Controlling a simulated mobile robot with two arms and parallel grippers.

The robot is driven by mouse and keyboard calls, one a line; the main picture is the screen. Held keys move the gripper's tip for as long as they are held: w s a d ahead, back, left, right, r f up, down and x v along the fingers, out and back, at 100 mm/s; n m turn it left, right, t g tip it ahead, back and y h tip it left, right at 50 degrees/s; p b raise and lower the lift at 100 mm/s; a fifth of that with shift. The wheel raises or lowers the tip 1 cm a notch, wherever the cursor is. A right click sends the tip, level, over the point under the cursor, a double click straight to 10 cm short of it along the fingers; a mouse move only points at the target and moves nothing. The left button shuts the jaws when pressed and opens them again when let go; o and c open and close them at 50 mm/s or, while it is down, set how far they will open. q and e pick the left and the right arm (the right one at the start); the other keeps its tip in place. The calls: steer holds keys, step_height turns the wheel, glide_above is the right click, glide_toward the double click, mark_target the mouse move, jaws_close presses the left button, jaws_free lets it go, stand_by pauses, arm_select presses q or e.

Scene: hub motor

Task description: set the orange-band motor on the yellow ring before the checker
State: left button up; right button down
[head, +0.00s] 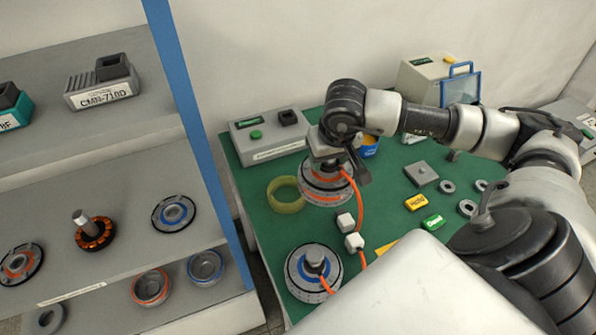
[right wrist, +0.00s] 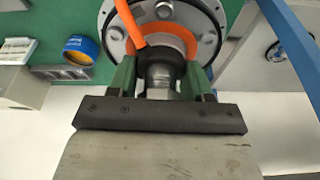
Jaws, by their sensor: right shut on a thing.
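The orange-band motor (head: 325,190) is a round grey hub with an orange band and an orange cable. My right gripper (head: 336,163) is shut on its shaft from above; the right wrist view shows the fingers (right wrist: 160,80) around the shaft and the motor's orange-and-grey face (right wrist: 202,18). The yellow ring (head: 286,208) lies on the green table just left of the motor, which hides part of its right edge. I cannot tell if the motor touches the table. The checker (head: 268,137), a grey box with a green button, stands behind the ring. My left gripper is not in view.
A blue-band motor (head: 303,278) stands at the table's near left. White connectors (head: 354,242) on orange cables lie between the motors. Yellow and green blocks (head: 416,202) and grey rings lie to the right. A shelf with a blue post (head: 200,140) stands at left.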

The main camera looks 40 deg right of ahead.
steer(key=shift+w+d+r, duration=0.15)
steer(key=shift+w+d, duration=0.1)
steer(key=shift+d, duration=0.05)
steer(key=shift+w+a+r, duration=0.1)
steer(key=shift+w, duration=0.05)
steer(key=shift+w+a+f+p, duration=0.4)
steer(key=shift+w+a+p, duration=0.25)
steer(key=shift+w, duration=0.2)
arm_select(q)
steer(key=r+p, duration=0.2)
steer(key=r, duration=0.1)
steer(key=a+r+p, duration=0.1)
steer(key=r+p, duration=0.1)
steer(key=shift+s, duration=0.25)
arm_select(e)
steer(key=w+a+f, duration=0.2)
steer(key=w+f, duration=0.7)
steer(key=shift+a+f, duration=0.25)
steer(key=shift+f, duration=0.15)
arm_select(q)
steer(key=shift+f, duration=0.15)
arm_select(e)
steer(key=shift+s+f, duration=0.1)
steer(key=shift+c, duration=2.4)
jaws_free()
steer(key=shift+s, duration=0.15)
